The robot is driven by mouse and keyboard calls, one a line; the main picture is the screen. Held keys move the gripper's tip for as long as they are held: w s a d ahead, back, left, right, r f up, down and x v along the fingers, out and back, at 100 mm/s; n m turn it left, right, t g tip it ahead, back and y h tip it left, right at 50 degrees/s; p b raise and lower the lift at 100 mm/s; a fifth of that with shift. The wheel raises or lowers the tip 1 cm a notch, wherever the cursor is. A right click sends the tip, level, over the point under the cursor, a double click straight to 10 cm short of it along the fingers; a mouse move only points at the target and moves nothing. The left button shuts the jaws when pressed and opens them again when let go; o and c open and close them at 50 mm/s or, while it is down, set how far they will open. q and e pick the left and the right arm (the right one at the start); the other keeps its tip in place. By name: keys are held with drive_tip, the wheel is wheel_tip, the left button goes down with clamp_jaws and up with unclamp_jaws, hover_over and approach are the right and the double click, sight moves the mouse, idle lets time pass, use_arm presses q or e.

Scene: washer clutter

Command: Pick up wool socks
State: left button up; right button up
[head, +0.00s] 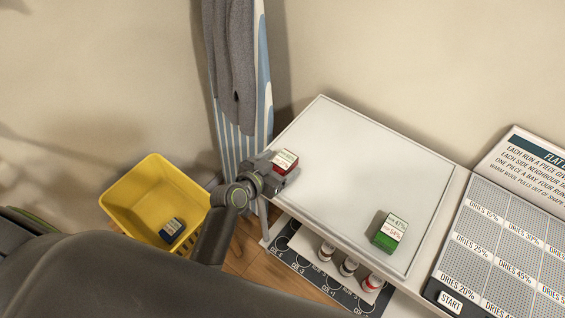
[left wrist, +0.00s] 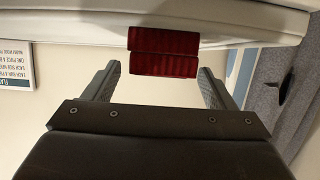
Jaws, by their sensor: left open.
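A dark red, ribbed folded bundle with a white label (head: 284,162) lies on the white top near its left corner. In the left wrist view the red bundle (left wrist: 165,52) sits beyond the fingertips, roughly centred between them. My left gripper (head: 279,179) is open right beside the red bundle; its two fingers (left wrist: 160,75) have nothing between them. A green folded bundle with a label (head: 390,232) lies at the right front of the top. A dark blue bundle (head: 172,230) lies in the yellow basket. The label on the red bundle is too small to read surely.
The white top (head: 345,150) is otherwise clear. A yellow basket (head: 150,172) stands left of it. A grey cloth (head: 232,50) hangs over a striped board behind. Small bottles (head: 348,267) stand below the front edge. A panel with drying percentages (head: 495,240) is at right.

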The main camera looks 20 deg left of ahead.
sight(282, 161)
use_arm(q)
drive_tip(key=shift+x, duration=1.05)
drive_tip(key=shift+c, duration=0.2)
drive_tip(key=c, duration=1)
drive_tip(key=shift+c, duration=0.2)
wheel_tip(282, 161, up, 10)
drive_tip(key=shift+f+p, duration=0.1)
drive_tip(key=shift+p, duration=0.2)
drive_tip(key=s+a+r+m+g+h, duration=0.1)
drive_tip(key=s+a+r, duration=0.4)
drive_tip(key=s+r, duration=0.6)
drive_tip(key=shift+r+m+h, duration=0.4)
drive_tip(key=shift+r+h, duration=0.05)
drive_tip(key=shift+h, duration=0.05)
